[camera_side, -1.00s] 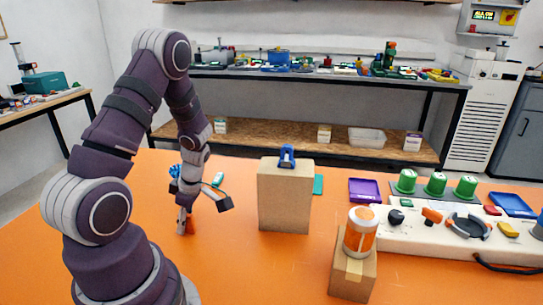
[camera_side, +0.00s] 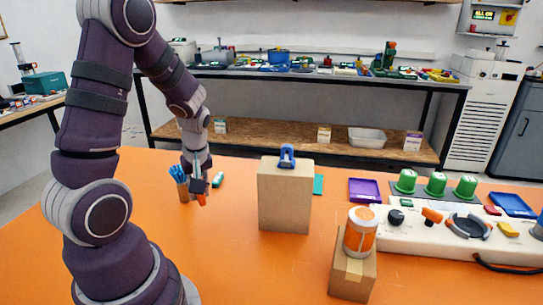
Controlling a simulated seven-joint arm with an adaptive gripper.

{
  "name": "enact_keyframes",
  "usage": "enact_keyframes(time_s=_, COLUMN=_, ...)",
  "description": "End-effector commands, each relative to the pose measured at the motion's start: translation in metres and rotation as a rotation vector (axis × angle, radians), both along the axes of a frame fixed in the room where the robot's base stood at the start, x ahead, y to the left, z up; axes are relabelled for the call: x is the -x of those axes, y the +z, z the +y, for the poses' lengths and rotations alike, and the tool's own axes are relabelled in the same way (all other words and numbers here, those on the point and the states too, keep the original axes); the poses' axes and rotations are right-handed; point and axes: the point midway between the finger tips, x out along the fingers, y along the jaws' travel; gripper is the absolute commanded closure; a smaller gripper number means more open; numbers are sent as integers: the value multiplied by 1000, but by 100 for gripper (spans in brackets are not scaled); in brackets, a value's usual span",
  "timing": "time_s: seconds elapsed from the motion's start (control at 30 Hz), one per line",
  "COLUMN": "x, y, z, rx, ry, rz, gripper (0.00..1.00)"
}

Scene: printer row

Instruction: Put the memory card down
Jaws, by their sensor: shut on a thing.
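My gripper (camera_side: 200,194) is at the left of the table, pointing down and raised above the orange top. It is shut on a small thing. A small orange-red patch shows at its fingertips, but it is too small to tell whether this is the memory card or part of the fingers. No other memory card can be made out on the table. A holder with blue pens (camera_side: 182,184) stands just left of my gripper in the picture. A small green-and-white item (camera_side: 218,180) lies to the right of it.
A cardboard box (camera_side: 285,200) with a blue clamp (camera_side: 287,155) on top stands mid-table. A smaller box (camera_side: 352,277) carries an orange-and-white jar (camera_side: 360,232). A purple tray (camera_side: 364,190) and a white control panel (camera_side: 455,235) are at right.

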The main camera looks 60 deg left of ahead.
Motion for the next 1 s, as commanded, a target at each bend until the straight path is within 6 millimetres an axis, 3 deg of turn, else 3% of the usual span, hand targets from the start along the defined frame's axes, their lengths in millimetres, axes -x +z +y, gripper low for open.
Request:
enact_keyframes(time_s=0.1, x=-18, y=-11, z=-6, rx=2, ry=-342, rz=0, gripper=100)
enact_keyframes(time_s=0.3, x=-38, y=-18, z=-14, rx=1, ry=-689, rz=0, gripper=100)
enact_keyframes(time_s=0.43, x=-54, y=-21, z=-4, rx=-1, ry=-736, rz=1, gripper=100)
enact_keyframes(time_s=0.7, x=-106, y=-28, z=39, rx=2, ry=-734, rz=1, gripper=100)
enact_keyframes(time_s=1.0, x=-148, y=-34, z=74, rx=3, ry=-733, rz=4, gripper=100)
